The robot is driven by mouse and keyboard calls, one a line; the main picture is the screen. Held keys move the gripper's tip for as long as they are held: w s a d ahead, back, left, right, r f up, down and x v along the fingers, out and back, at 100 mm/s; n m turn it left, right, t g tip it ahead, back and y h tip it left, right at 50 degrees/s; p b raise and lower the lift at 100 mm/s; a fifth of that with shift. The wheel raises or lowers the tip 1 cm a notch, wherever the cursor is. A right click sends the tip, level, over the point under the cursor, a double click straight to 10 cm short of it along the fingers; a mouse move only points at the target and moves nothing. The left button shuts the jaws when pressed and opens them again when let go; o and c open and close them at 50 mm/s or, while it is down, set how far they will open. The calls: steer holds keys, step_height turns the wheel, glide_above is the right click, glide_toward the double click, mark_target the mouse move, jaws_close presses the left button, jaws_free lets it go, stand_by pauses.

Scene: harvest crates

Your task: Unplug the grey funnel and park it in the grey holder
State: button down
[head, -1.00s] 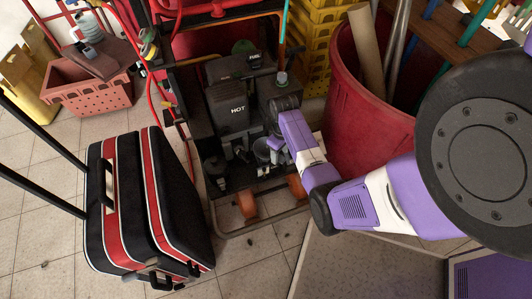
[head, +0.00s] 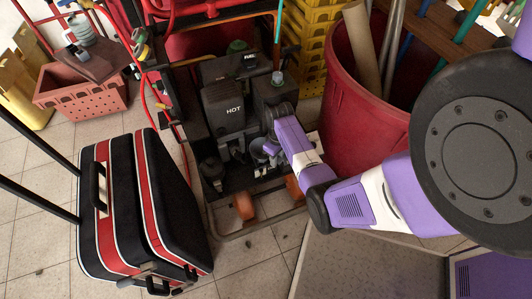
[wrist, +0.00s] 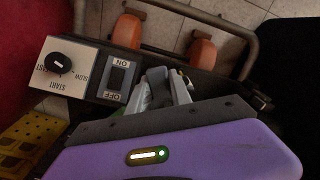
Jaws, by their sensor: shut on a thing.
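My gripper (wrist: 165,88) is at the machine's lower right side, beside a switch panel. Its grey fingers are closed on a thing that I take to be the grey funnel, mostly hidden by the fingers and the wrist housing. Another dark round part (head: 211,168) stands further left on the machine.
The dark machine marked HOT (head: 232,110) stands in a tube frame with orange wheels (head: 244,206). A switch panel (wrist: 80,68) with a knob is close to my fingers. A red barrel (head: 362,115) stands right, a black-and-red suitcase (head: 113,205) left.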

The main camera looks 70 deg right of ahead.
step_height(320, 180, up, 10)
steer(key=p, duration=0.3)
steer(key=shift+r+p, duration=0.2)
steer(key=shift+p, duration=0.2)
steer(key=shift+s+r+p, duration=0.1)
steer(key=shift+r+p, duration=2.45)
steer(key=shift+p, duration=0.3)
